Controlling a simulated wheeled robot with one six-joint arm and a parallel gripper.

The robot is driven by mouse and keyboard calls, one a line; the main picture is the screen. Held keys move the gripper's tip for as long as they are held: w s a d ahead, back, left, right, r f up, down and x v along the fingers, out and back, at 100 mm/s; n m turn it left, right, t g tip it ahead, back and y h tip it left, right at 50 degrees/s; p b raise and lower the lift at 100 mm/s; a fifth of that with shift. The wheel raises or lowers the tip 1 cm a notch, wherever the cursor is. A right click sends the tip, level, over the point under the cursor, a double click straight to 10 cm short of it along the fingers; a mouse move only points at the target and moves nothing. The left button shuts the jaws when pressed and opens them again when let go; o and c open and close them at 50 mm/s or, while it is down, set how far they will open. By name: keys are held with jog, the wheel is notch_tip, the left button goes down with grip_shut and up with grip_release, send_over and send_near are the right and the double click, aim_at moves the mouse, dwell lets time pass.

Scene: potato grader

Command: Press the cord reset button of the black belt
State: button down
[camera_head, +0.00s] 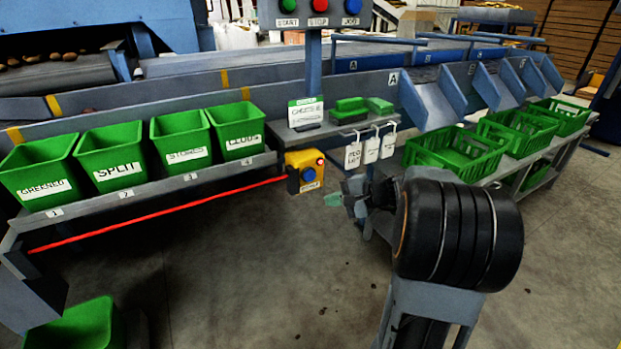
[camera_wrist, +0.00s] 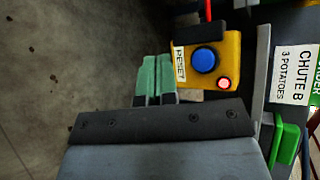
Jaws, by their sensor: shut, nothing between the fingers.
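The yellow cord switch box (camera_head: 296,162) hangs under the small shelf, at the right end of the red pull cord (camera_head: 165,214). Its blue round button (camera_head: 308,174) faces outward, with a small red lamp (camera_head: 320,161) lit beside it. In the wrist view the blue button (camera_wrist: 205,60) sits beside a RESET label (camera_wrist: 180,64). My gripper (camera_head: 333,200) is shut and empty, its green fingertips just right of and below the box. In the wrist view the fingertips (camera_wrist: 157,60) lie left of the button, apart from it in the picture; depth is unclear.
Green bins (camera_head: 124,156) stand on a ledge left of the box. White tags (camera_head: 371,149) hang from the shelf close above my gripper. Green crates (camera_head: 457,150) stand on a rack at right. A START/STOP panel (camera_head: 318,12) rises above.

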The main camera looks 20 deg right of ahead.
jog(key=w+a+p, duration=0.1)
jog(key=w, duration=0.7)
jog(key=shift+w, duration=0.2)
dwell(2.1)
jog(key=shift+w, duration=0.25)
jog(key=shift+w+a, duration=0.1)
jog(key=shift+w, duration=0.4)
dwell(0.7)
jog(key=shift+s, duration=0.95)
jog(key=shift+s+d+b, duration=0.2)
jog(key=shift+s+b, duration=0.2)
jog(key=shift+s, duration=0.85)
jog(key=shift+s+d+b, duration=0.2)
jog(key=shift+s+b, duration=0.2)
jog(key=shift+s, duration=0.85)
